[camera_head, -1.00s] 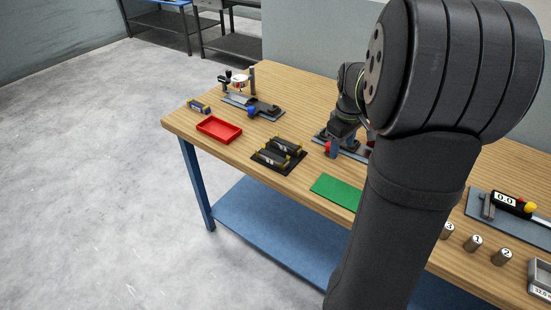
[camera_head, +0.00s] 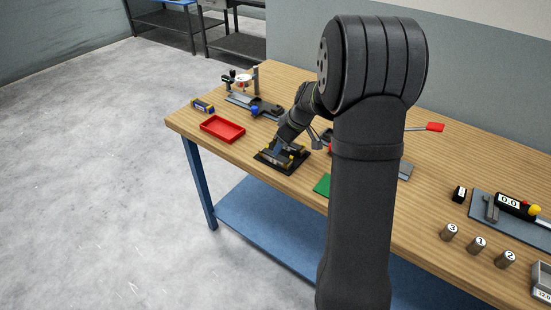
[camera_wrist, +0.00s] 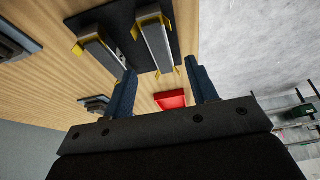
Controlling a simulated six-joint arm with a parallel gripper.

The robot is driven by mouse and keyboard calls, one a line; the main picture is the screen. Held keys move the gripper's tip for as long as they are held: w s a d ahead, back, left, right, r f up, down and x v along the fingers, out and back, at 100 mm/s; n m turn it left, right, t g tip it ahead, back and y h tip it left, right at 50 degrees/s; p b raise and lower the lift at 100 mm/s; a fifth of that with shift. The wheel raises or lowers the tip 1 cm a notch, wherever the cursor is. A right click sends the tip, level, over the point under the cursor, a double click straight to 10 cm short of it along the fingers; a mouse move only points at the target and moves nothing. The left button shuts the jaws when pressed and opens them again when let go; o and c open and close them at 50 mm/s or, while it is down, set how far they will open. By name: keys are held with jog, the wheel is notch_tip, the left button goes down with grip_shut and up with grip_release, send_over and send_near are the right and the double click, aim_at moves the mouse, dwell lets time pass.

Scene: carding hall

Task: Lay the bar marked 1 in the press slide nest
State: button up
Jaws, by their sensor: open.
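Two grey bars, a left one (camera_wrist: 104,52) and a right one (camera_wrist: 158,45), lie side by side in yellow-ended holders on a black plate (camera_wrist: 118,20); the plate also shows in the head view (camera_head: 263,158). I can read no number on either bar. My gripper (camera_wrist: 160,66) is open, with its two blue fingers apart and nothing seen held between them. In the head view my gripper (camera_head: 279,150) is at the bars and partly covers them. A red-ended lever (camera_head: 435,127) and a grey plate edge (camera_head: 406,171) show behind my arm, which hides any press slide nest there.
A red tray (camera_head: 222,129) and a blue-yellow block (camera_head: 203,106) lie left of the bars. A gauge stand (camera_head: 242,84) is behind. A green mat (camera_head: 322,185) is partly hidden. Cylinders numbered 3 (camera_head: 448,232), 1 (camera_head: 476,246) and 2 (camera_head: 505,259) stand at right.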

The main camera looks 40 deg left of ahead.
jog(key=x, duration=0.6)
jog(key=shift+a+f, duration=0.15)
jog(key=shift+a, duration=0.05)
jog(key=c, duration=1)
grip_shut()
